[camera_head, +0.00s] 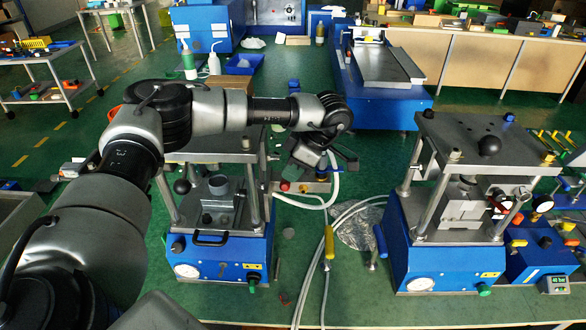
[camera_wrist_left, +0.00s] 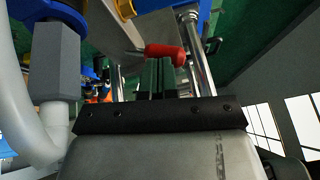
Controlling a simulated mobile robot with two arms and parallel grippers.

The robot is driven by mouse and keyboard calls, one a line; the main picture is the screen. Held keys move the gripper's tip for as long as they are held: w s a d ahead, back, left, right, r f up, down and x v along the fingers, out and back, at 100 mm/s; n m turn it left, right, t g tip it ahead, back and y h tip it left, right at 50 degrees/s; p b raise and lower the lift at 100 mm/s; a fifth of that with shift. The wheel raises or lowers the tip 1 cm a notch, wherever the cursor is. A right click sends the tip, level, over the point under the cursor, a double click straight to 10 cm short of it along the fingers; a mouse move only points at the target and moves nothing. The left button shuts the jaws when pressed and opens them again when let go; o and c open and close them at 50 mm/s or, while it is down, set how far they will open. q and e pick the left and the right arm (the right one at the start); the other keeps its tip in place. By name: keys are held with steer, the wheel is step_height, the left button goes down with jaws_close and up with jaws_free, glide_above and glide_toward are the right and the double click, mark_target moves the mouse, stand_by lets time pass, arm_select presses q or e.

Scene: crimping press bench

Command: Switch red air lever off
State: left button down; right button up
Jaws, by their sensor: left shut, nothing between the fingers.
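The red lever (camera_wrist_left: 165,52) is a short rounded red handle just beyond my left fingertips in the left wrist view. In the head view a small red part (camera_head: 285,186) shows right under my left gripper (camera_head: 292,173), beside the left press. My left gripper also shows in the left wrist view (camera_wrist_left: 157,68), with its two fingers together and nothing between them. The fingertips are very close to the red handle; I cannot tell whether they touch it. My wrist and gripper hide most of the lever's surroundings in the head view.
The left blue press (camera_head: 225,262) stands close by, with metal posts. Pale hoses (camera_head: 345,215) run across the green bench between it and the right blue press (camera_head: 400,245). A yellow-handled tool (camera_head: 329,243) lies there. In the left wrist view a thick hose (camera_wrist_left: 25,110) passes left of my gripper.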

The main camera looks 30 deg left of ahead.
arm_select(q)
steer(key=shift+s+d+f+t+y+b, duration=0.15)
steer(key=shift+s+f+t+y+b, duration=0.25)
steer(key=shift+f, duration=0.3)
steer(key=shift+s, duration=0.15)
